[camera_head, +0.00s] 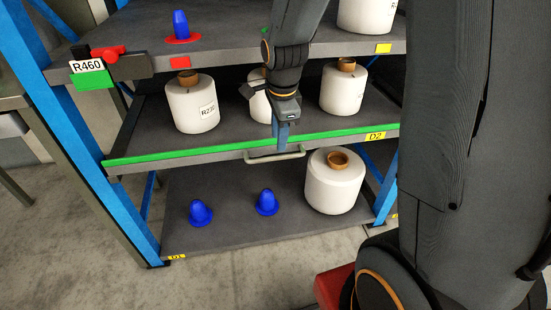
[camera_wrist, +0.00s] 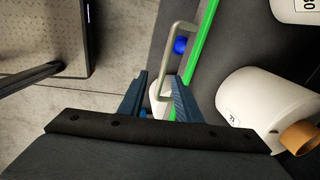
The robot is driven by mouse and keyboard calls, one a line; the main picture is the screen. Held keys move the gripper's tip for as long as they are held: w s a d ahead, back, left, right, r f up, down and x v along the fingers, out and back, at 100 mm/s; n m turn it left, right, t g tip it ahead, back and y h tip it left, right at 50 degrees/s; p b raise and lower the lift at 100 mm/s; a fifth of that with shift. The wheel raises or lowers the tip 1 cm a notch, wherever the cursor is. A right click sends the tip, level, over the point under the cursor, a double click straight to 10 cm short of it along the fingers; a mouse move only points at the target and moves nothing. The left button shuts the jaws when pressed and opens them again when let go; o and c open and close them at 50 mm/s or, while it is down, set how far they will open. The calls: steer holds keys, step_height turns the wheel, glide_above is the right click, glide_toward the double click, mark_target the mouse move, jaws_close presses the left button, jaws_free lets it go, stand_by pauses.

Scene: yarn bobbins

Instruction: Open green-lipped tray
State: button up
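The green-lipped tray (camera_head: 225,149) is the middle shelf of the rack, with a green strip along its front edge; the strip also shows in the wrist view (camera_wrist: 202,42). A grey bar handle (camera_head: 262,158) sticks out from the middle of that edge. My gripper (camera_head: 281,143) points down at the handle's right part. In the wrist view my gripper (camera_wrist: 159,77) has its two blue fingers apart, with one end of the handle (camera_wrist: 165,58) between them. I see no firm grip on it. Part of the strip is hidden behind the fingers in the head view.
White bobbins (camera_head: 193,103) stand on the tray, one partly behind my arm. A bobbin (camera_head: 334,184) and blue cones (camera_head: 201,213) are on the shelf below. The upper shelf (camera_head: 222,38) is above the tray. Blue rack posts (camera_head: 100,190) flank it; bare floor lies in front.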

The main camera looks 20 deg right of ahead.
mark_target(276, 157)
steer(key=shift+m, duration=0.6)
steer(key=w+f, duration=0.1)
steer(key=f, duration=0.4)
steer(key=w+f+b, duration=0.1)
steer(key=f, duration=0.2)
steer(key=shift+w+f, duration=0.2)
steer(key=shift+w, duration=0.1)
jaws_close()
